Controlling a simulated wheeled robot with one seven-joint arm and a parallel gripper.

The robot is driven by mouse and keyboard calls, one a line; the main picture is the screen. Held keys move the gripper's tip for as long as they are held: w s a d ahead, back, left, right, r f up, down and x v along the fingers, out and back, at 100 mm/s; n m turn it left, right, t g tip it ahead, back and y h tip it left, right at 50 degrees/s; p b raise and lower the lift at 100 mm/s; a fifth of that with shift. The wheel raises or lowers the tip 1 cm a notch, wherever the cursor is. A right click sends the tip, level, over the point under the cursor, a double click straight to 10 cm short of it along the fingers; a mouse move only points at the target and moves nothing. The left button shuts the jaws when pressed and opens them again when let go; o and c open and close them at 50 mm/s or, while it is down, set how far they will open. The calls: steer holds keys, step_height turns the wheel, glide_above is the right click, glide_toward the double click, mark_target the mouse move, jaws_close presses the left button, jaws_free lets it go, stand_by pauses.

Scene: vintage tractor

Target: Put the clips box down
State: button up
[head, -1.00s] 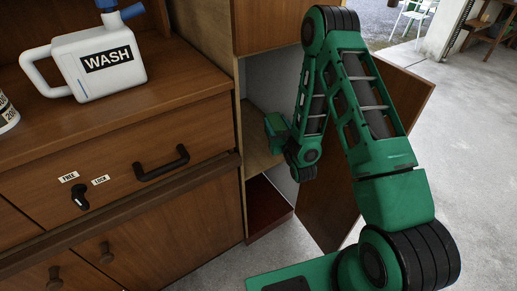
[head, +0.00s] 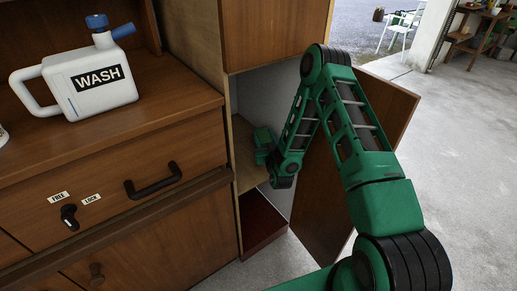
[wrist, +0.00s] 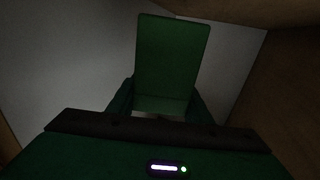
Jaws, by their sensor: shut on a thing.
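My gripper (wrist: 163,100) is shut on a green, box-like thing (wrist: 172,55), which I take to be the clips box. It stands up between the two fingers in the dim wrist view, and its label or contents cannot be made out. In the head view my gripper (head: 264,146) is inside the open cupboard, just above the wooden shelf (head: 246,172). The clips box cannot be told apart from my gripper there. Whether it touches the shelf cannot be told.
The open cupboard door (head: 345,170) stands right beside my arm. A lower compartment with a reddish floor (head: 262,225) lies below the shelf. A white WASH jug (head: 90,85) stands on the wooden cabinet (head: 150,115) at left. Bare concrete floor (head: 460,150) is at right.

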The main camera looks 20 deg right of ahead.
steer(key=shift+f, duration=2.2)
steer(key=shift+f, duration=0.1)
steer(key=o, duration=1.3)
steer(key=s, duration=0.8)
steer(key=s+a, duration=0.1)
steer(key=s, duration=0.3)
